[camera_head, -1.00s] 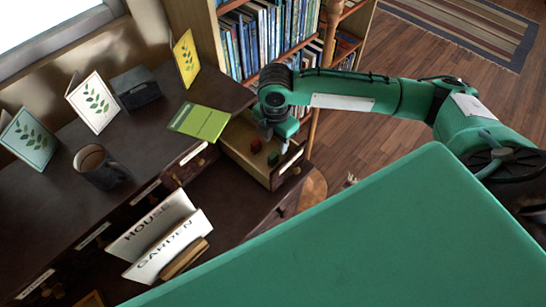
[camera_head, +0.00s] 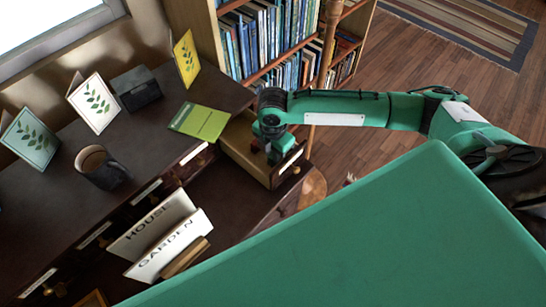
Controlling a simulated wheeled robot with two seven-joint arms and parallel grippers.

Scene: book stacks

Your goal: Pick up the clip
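The open drawer (camera_head: 240,157) stands out from the dark desk, with a light wooden inside. My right gripper (camera_head: 272,155) points down into it, with its fingertips low, near the drawer floor. The small items in the drawer, a red one and a green one a moment ago, are now mostly hidden by the gripper. I cannot tell which of them is the clip, or whether the fingers hold anything. My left gripper is not in view.
A green booklet (camera_head: 200,121) lies by the drawer. A dark mug (camera_head: 101,167), leaf cards (camera_head: 94,103) and a dark box (camera_head: 136,88) stand on the desk. HOUSE (camera_head: 152,226) and GARDEN (camera_head: 170,246) signs stand nearer. A bookcase (camera_head: 262,40) is behind the drawer.

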